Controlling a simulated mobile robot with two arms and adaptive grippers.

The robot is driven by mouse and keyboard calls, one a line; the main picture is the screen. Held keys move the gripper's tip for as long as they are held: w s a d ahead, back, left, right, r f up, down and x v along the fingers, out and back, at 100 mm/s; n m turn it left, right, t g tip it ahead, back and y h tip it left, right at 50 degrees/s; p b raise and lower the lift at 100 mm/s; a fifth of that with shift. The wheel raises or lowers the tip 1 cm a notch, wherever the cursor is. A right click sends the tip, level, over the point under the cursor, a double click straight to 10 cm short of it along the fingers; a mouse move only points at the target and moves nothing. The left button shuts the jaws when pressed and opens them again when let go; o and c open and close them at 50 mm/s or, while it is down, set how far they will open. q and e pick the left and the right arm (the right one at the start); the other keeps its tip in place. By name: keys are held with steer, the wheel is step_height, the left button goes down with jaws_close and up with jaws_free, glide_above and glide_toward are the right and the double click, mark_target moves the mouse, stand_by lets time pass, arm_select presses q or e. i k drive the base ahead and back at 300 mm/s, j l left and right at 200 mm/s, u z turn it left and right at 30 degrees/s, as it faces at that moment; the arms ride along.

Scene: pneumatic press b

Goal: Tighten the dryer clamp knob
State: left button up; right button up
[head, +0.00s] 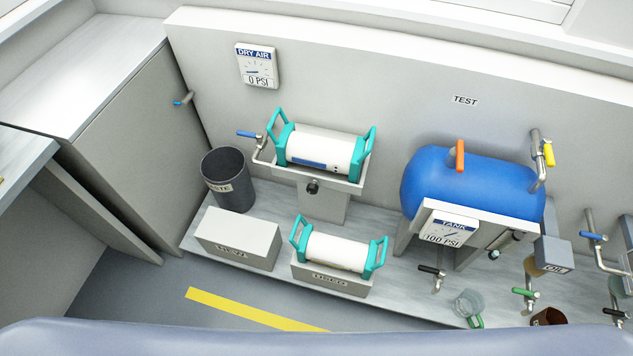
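The dryer clamp knob appears to be the small black knob (313,187) on the front of the grey dryer stand (335,206). A white dryer cartridge (320,149) with teal end handles lies in the cradle (345,183) above it. I cannot tell from here how tight the knob is. A valve with a blue handle (246,134) joins the cradle's left side. The dry air gauge (257,66) on the wall reads 0 PSI. Neither of my grippers is in view.
A second teal-handled cartridge (337,250) lies on the used box (330,278), beside the closed-looking new box (238,240) and dark waste bin (228,180). The blue tank (470,185), marked 100 PSI, stands right. Grey floor with a yellow stripe (250,310) is clear.

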mark_target(311, 188)
steer(key=j, duration=2.1)
steer(key=i+z, duration=0.05)
steer(key=i, duration=0.05)
